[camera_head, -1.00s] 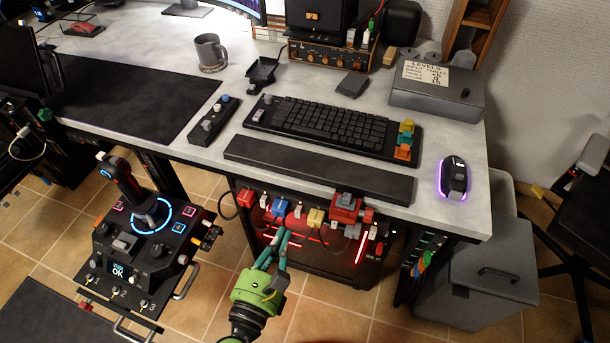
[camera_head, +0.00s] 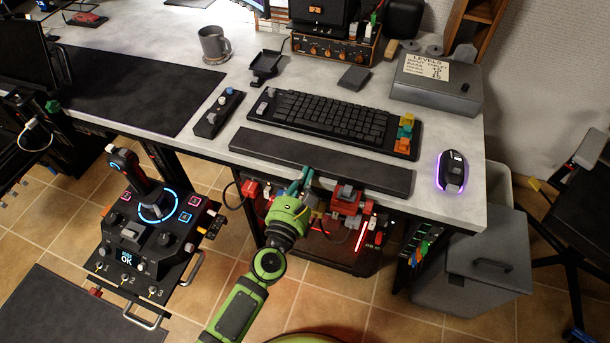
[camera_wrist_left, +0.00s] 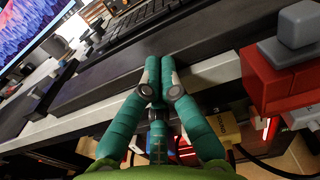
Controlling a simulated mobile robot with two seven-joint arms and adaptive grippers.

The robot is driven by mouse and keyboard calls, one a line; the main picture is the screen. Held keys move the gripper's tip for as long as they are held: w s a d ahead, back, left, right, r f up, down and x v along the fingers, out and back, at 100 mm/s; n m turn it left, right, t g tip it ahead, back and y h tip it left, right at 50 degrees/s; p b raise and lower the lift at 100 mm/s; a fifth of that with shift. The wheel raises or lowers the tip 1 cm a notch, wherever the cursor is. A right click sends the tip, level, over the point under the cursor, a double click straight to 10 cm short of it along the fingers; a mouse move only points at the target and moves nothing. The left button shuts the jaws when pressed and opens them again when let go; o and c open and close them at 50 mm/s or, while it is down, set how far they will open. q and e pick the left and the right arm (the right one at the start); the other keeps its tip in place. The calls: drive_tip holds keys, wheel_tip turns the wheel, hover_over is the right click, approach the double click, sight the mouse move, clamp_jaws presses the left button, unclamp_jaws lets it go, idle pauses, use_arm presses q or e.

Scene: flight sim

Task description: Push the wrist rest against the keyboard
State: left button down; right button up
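The wrist rest (camera_head: 345,168) is a long dark bar lying along the desk's front, roughly parallel to the black keyboard (camera_head: 325,118) behind it. A narrow light strip of desk shows between them. My left gripper (camera_head: 307,172) is at the front side of the wrist rest, near its middle. In the left wrist view the teal fingers (camera_wrist_left: 160,72) are together, with nothing seen between them. Their tips reach the front face of the wrist rest (camera_wrist_left: 110,77); whether they touch is unclear. The keyboard (camera_wrist_left: 150,22) shows beyond it. My right gripper is not in view.
A glowing mouse (camera_head: 452,172) stands right of the wrist rest, and a small button box (camera_head: 220,112) left of the keyboard. Red boxes (camera_head: 347,200) sit below the desk's front edge, close to my left gripper. A joystick panel (camera_head: 150,225) stands lower left.

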sight(318, 160)
use_arm(q)
drive_tip(key=shift+b+x, duration=0.3)
drive_tip(key=shift+x, duration=0.9)
drive_tip(key=shift+s, duration=0.15)
